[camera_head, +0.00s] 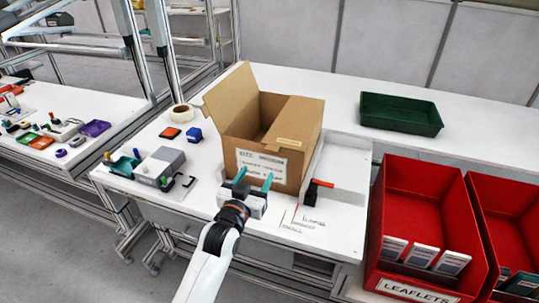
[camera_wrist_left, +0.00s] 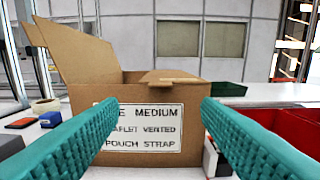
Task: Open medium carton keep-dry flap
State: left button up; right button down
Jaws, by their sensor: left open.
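The brown cardboard carton (camera_head: 240,124) stands on the white bench with its labelled side toward me. One flap (camera_head: 231,98) stands raised at the left. Another top panel (camera_head: 297,122) lies across the right part of the top, with a small tan strip (camera_head: 288,142) at its near edge; the carton (camera_wrist_left: 90,93) is partly open between them. Which flap is the keep-dry one I cannot read. My left gripper (camera_head: 253,177) is open and empty in front of the label, its teal fingers spread. My right gripper is out of view.
A grey device (camera_head: 160,167), a tape roll (camera_head: 182,113) and blue and orange blocks (camera_head: 194,136) lie left of the carton. A green tray (camera_head: 400,114) stands behind, and red leaflet bins (camera_head: 424,195) fill the right.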

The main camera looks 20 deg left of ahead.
pick_arm(q)
jog(key=w, duration=0.5)
jog(key=w+p, duration=0.1)
jog(key=w, duration=0.4)
jog(key=shift+w+d+f, duration=0.1)
jog(key=shift+w+d, duration=0.1)
jog(key=shift+w, duration=0.15)
jog(key=shift+c, duration=0.6)
grip_shut()
